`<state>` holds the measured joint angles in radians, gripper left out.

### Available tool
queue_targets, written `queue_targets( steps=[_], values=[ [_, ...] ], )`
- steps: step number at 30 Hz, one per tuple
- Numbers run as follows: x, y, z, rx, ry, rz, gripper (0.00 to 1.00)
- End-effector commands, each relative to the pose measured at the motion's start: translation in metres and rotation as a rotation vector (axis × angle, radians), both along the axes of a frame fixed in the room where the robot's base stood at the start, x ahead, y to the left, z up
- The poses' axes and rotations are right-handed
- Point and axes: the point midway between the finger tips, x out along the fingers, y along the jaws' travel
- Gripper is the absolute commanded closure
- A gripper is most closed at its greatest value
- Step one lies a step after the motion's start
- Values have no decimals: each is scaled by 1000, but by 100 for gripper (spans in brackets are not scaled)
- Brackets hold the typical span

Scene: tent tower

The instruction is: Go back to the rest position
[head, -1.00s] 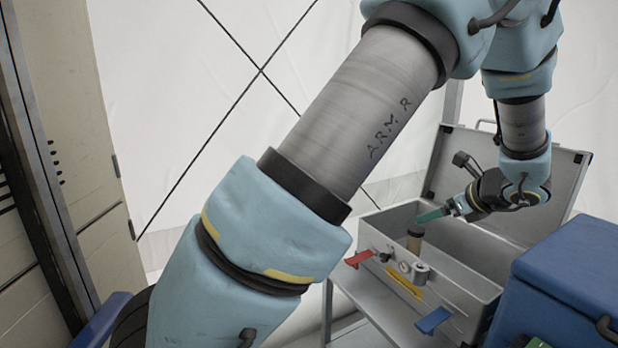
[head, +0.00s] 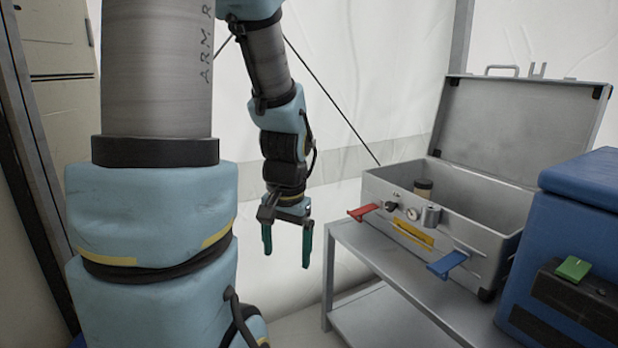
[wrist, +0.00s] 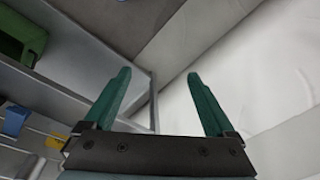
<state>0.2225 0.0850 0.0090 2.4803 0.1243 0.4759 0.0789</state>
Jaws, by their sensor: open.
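My gripper (head: 287,248) hangs pointing down, with its two green fingers apart and nothing between them. It is in the open space left of the grey metal table (head: 345,240), apart from it. In the wrist view my gripper (wrist: 160,105) also shows spread green fingers, with the pale wall and floor beyond them.
An open grey metal case (head: 470,235) stands on the table, lid up, with a red latch (head: 362,211), a blue latch (head: 447,263) and a brownish cylinder (head: 423,188) inside. A blue box (head: 570,260) with a green latch (head: 573,268) stands at the right. A beige cabinet (head: 58,90) is at the left.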

Motion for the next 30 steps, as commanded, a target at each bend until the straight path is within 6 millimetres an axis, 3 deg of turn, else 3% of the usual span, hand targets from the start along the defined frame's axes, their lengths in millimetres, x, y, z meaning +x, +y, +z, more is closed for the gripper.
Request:
queue_targets(
  steps=[8, 9, 23, 30],
  values=[
    [-21, 25, -25, -93, -29, 312, 10],
    [-20, 24, -12, -92, -29, 306, 10],
    [-19, 23, 50, -89, -27, 296, 10],
    [-19, 23, 116, -89, -27, 295, 10]
  ],
)
